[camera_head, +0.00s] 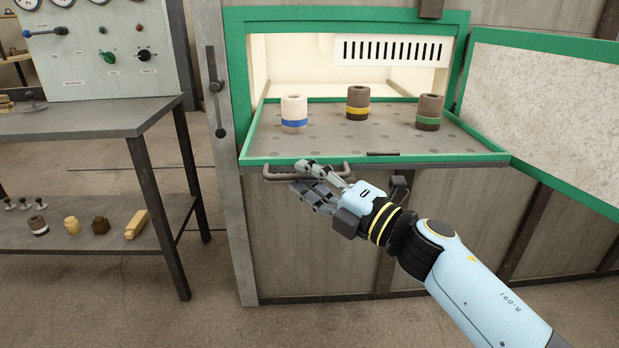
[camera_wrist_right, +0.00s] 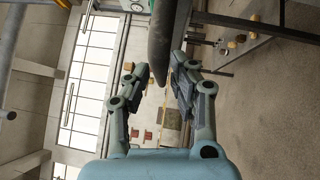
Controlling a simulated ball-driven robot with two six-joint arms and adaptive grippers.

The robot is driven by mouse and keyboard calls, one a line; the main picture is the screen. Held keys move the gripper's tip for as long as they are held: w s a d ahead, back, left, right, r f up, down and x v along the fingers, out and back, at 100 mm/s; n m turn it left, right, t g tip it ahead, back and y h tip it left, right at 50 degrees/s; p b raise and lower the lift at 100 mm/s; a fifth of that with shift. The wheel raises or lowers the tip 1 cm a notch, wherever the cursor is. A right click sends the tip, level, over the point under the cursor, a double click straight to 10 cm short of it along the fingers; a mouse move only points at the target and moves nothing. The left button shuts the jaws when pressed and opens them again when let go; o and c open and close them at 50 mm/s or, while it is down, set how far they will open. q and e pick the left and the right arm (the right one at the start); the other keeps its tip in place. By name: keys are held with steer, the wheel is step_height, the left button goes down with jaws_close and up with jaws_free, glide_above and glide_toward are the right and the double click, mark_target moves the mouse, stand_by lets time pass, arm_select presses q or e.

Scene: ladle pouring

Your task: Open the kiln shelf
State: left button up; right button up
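The kiln shelf (camera_head: 335,147) is a grey perforated plate with a green rim at the kiln opening. Its front right corner reaches past the opening's right post. A grey bar handle (camera_head: 283,174) is on its front, left of middle. My right gripper (camera_head: 300,177) is at the handle's right part, fingers pointing left. In the right wrist view, the fingers (camera_wrist_right: 161,78) are spread apart, with a dark rounded bar (camera_wrist_right: 162,35), likely the handle, reaching between them. I see no firm grip, and contact is unclear. My left gripper is out of view.
On the shelf stand a white, blue-banded cup (camera_head: 294,108), a brown, yellow-banded one (camera_head: 358,106) and a brown, green-banded one (camera_head: 429,116). The green-framed kiln door (camera_head: 540,100) stands open at right. A grey workbench (camera_head: 90,119) is at left; floor shows between.

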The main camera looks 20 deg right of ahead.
jaws_close()
steer(key=s, duration=0.1)
steer(key=s+a+p, duration=0.1)
steer(key=s, duration=0.1)
steer(key=s+p, duration=0.1)
steer(key=s, duration=0.1)
steer(key=shift+s+a+r, duration=0.1)
steer(key=shift+s+a, duration=0.05)
steer(key=shift+a, duration=0.1)
steer(key=shift+o, duration=1.5)
jaws_free()
steer(key=shift+s, duration=0.1)
steer(key=v, duration=1.2)
